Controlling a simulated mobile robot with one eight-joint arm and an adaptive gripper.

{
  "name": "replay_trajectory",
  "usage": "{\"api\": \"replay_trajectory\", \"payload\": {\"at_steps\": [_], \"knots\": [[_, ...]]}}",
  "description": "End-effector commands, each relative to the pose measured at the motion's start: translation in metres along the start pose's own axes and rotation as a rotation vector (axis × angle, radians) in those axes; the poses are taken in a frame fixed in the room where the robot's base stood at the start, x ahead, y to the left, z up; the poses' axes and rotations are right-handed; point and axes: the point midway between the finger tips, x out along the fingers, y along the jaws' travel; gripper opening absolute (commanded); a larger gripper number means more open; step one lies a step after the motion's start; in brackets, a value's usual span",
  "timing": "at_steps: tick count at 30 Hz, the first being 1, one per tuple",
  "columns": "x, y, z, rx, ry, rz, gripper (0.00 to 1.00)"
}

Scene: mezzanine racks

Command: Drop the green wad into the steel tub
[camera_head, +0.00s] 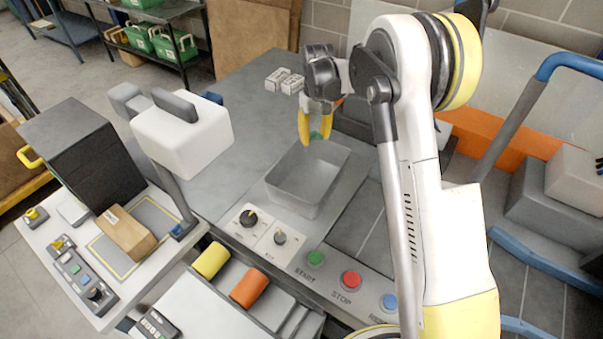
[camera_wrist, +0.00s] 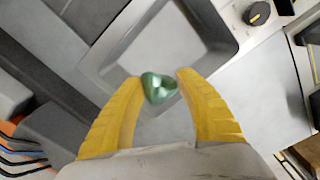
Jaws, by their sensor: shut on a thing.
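The green wad (camera_wrist: 158,88) is a small, shiny, crumpled lump between the yellow fingertips of my gripper (camera_wrist: 160,86) in the wrist view. In the head view my gripper (camera_head: 316,132) points down, and only a bit of green shows between its fingers. The steel tub (camera_head: 278,188) is an open, grey rectangular tub set in the bench top. It also shows behind the wad in the wrist view (camera_wrist: 232,45). My gripper is above the tub, near its far side in the head view, and the wad is apart from the tub's floor.
Two small white boxes (camera_head: 284,80) stand on the bench behind the tub. A panel in front has knobs and START (camera_head: 315,258) and STOP (camera_head: 350,279) buttons. A white machine head (camera_head: 182,138) stands at left; grey bench top between is clear.

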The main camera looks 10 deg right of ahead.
Motion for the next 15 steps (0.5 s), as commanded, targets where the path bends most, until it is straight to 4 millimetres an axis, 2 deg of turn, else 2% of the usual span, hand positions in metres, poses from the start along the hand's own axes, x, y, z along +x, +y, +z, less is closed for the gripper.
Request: {"api": "replay_trajectory", "payload": {"at_steps": [15], "knots": [[0.055, 0.0, 0.0, 0.001, 0.0, 0.0, 0.29]]}}
